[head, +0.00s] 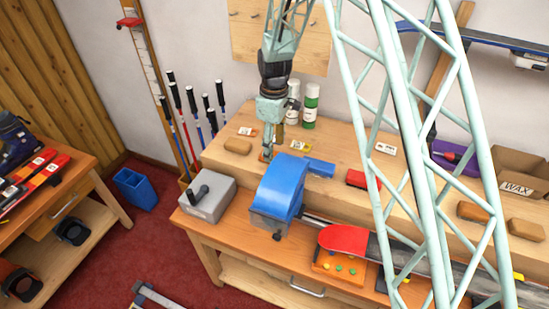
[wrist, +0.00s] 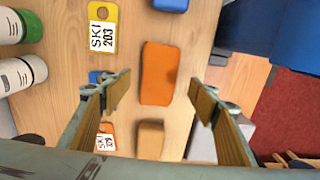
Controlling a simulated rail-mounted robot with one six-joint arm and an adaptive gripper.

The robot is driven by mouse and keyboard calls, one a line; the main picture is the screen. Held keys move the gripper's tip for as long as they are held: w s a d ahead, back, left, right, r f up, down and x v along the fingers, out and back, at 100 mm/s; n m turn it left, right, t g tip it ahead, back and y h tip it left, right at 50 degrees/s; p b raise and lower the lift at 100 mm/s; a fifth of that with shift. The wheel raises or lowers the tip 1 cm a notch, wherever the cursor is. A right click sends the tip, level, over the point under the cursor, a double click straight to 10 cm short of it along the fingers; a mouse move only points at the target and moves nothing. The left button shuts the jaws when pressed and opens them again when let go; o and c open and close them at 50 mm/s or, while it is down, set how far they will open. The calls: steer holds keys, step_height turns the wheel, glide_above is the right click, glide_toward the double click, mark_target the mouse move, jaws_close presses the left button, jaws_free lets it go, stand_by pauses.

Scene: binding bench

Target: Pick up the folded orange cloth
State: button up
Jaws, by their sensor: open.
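The folded orange cloth (wrist: 158,73) lies flat on the wooden bench top in the wrist view, as a small rounded rectangle. My gripper (wrist: 161,100) is open, with one wood-toned finger on each side of the cloth's position and a gap to both. Nothing is between the fingers at their own height, as far as I can see. In the head view my gripper (head: 269,149) points down over the bench behind the blue machine. Only a small orange patch shows beneath it there, and the rest of the cloth is hidden.
A tan block (wrist: 150,138) lies close to the cloth. A yellow SKI 203 tag (wrist: 102,27) and other tags lie to the left in the wrist view. The blue machine (head: 278,190) stands in front, and bottles (head: 310,108) stand behind.

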mark_target(275, 152)
steer(key=shift+f, duration=1.5)
steer(key=shift+c, duration=0.2)
steer(key=c, duration=0.9)
steer(key=shift+r, duration=5)
steer(key=shift+o, duration=0.6)
steer(key=shift+d, duration=0.15)
steer(key=shift+c, duration=0.3)
